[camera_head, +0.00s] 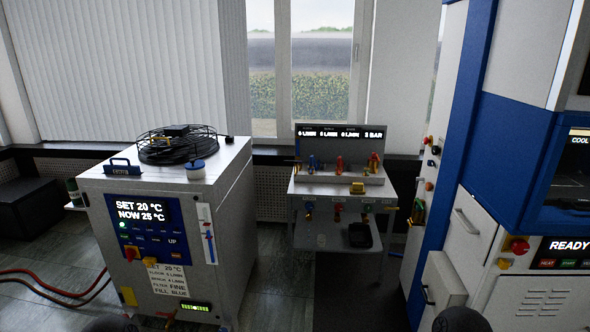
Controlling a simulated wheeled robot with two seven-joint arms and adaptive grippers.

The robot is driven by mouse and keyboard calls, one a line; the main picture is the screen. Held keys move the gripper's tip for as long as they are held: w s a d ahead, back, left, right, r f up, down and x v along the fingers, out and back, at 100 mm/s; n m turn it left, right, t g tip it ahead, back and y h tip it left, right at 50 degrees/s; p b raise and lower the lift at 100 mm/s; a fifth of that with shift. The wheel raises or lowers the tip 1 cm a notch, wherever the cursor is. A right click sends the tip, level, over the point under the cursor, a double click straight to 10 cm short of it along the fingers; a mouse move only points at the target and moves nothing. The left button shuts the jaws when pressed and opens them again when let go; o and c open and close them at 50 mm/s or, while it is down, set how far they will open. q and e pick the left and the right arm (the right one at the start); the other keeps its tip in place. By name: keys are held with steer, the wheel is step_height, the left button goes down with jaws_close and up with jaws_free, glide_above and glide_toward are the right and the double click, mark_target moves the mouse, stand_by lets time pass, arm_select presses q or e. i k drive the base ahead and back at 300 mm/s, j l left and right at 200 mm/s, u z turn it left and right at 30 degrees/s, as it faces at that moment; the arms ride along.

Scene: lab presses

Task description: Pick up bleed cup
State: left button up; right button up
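I cannot single out the bleed cup with certainty. A small, faint, clear cup-like shape (321,240) is on the front ledge of the grey manifold bench (308,187) in the middle of the view. A black open tray-like object (360,236) lies to its right. Dark rounded parts, apparently of my arms, show at the bottom edge. Neither gripper's fingers are visible.
The chiller cabinet (170,215) shows "SET 20 °C, NOW 25 °C" and has a black fan (177,147) on top. Red hoses (50,290) lie on the floor at left. Blue-and-white press cabinets (500,150) stand at right. Coloured valves line the bench.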

mark_target(322, 240)
steer(key=i, duration=2)
steer(key=i+z, duration=0.2)
steer(key=i, duration=0.35)
steer(key=i+j+z, duration=0.2)
steer(key=i, duration=0.35)
steer(key=i+j+z, duration=0.1)
steer(key=i+z, duration=0.15)
steer(key=i, duration=0.3)
steer(key=i+j+z, duration=0.2)
steer(key=i, duration=0.3)
steer(key=j, duration=0.1)
